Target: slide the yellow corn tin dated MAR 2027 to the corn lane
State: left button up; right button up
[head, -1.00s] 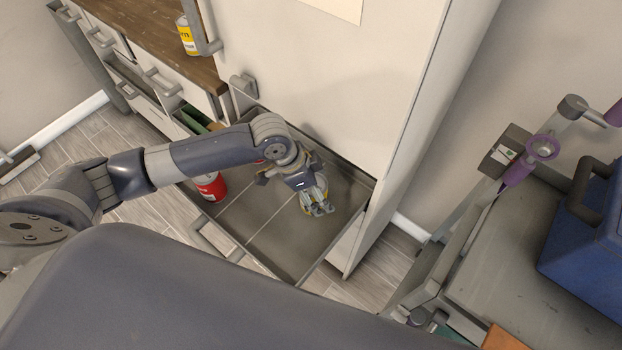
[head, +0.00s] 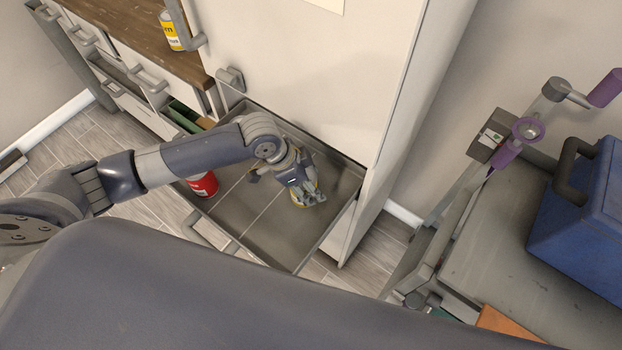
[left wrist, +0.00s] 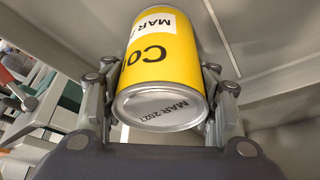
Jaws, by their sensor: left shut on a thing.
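The yellow corn tin (left wrist: 165,60) fills the middle of the left wrist view. Its near end reads MAR 2027, and its label shows "CO" and part of "MAR" upside down. My left gripper (head: 306,197) is shut on this tin, one finger on each side. A red tin (head: 203,185) stands at the drawer's left side, partly behind my arm. My right gripper is not in view.
The white cabinet wall (head: 300,70) rises close behind the drawer. A second yellow tin (head: 170,32) stands on the wooden counter (head: 130,30). A trolley with a blue case (head: 585,225) is at the right. Bare drawer floor shows between the lane lines and in front.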

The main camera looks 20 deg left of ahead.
pick_arm(q)
jog(key=shift+s+a+r+p, duration=0.1)
jog(key=shift+s+a+p, duration=0.1)
jog(key=shift+s, duration=0.25)
jog(key=shift+s+a+p, duration=0.1)
jog(key=shift+s+p, duration=0.1)
jog(key=shift+s, duration=0.2)
jog(key=shift+s+a+p, duration=0.3)
jog(key=shift+s+p, duration=0.2)
jog(key=shift+s, duration=0.35)
jog(key=shift+s+a+p, duration=0.35)
jog(key=shift+s+p, duration=0.2)
jog(key=shift+s, duration=0.25)
jog(key=shift+s+a+p, duration=0.3)
jog(key=shift+s+p, duration=0.2)
jog(key=shift+s, duration=0.35)
jog(key=shift+s+a+f+p, duration=0.1)
jog(key=shift+s+a+p, duration=0.35)
jog(key=shift+s, duration=0.6)
jog(key=shift+s+a+f+p, duration=0.1)
jog(key=shift+s+a+p, duration=0.2)
jog(key=shift+s+p, duration=0.5)
jog(key=shift+s+a+p, duration=0.35)
jog(key=shift+s, duration=0.9)
jog(key=o, duration=1.5)
jog(key=shift+w, duration=0.1)
jog(key=shift+c, duration=0.2)
jog(key=v, duration=1.2)
jog(key=shift+d, duration=0.1)
